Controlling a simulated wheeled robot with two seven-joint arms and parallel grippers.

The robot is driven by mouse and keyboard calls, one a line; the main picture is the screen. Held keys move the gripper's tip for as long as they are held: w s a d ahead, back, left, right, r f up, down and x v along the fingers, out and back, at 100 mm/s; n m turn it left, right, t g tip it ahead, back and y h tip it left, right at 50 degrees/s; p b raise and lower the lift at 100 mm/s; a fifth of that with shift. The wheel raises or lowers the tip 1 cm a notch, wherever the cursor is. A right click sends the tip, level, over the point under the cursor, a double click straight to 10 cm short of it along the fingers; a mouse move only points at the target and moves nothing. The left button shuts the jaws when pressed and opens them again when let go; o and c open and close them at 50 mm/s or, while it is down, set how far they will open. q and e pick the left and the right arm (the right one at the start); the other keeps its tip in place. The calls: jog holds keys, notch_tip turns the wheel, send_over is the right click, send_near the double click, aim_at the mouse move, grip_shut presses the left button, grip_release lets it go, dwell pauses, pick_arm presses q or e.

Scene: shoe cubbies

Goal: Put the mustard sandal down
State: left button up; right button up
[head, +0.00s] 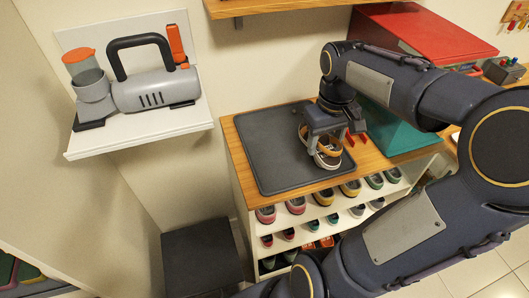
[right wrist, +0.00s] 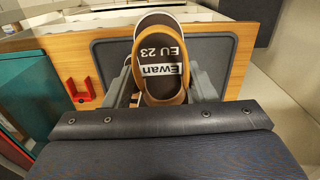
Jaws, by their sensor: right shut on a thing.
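My right gripper (head: 322,148) is shut on the mustard sandal (head: 328,158), over the right part of the dark grey mat (head: 270,150) on top of the wooden cubby. In the right wrist view the mustard sandal (right wrist: 161,85) sits between the two fingers (right wrist: 162,88), its dark insole marked "Ewan EU 23" and its mustard band nearest my wrist. The mat (right wrist: 210,48) shows behind it. I cannot tell whether the sole touches the mat. My left gripper is not in view.
A red bracket (head: 350,137) stands on the wood right of the mat. A teal box (head: 390,125) and a red-lidded box (head: 425,32) are farther right. Several shoes (head: 296,205) fill the cubbies below. A handheld vacuum (head: 150,85) sits on the left shelf. The mat's left part is clear.

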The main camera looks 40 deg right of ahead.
jog(key=w+a+f, duration=0.1)
jog(key=w+f, duration=0.2)
jog(key=w, duration=0.1)
jog(key=w+a+f+p, duration=0.1)
jog(key=w+a+f, duration=0.1)
jog(key=w, duration=0.1)
jog(key=w+a+f, duration=0.2)
jog(key=w+f, duration=0.1)
jog(key=w, duration=0.1)
jog(key=shift+w+a+f+p, duration=0.1)
jog(key=shift+w+f+p, duration=0.2)
jog(key=shift+w, duration=0.05)
jog(key=shift+w+a+f, duration=0.1)
jog(key=shift+w+f, duration=0.1)
jog(key=shift+f, duration=0.05)
jog(key=f, duration=0.3)
jog(key=shift+w+a+f, duration=0.1)
jog(key=shift+w+a, duration=0.1)
jog(key=shift+w, duration=0.2)
jog(key=shift+f, duration=0.2)
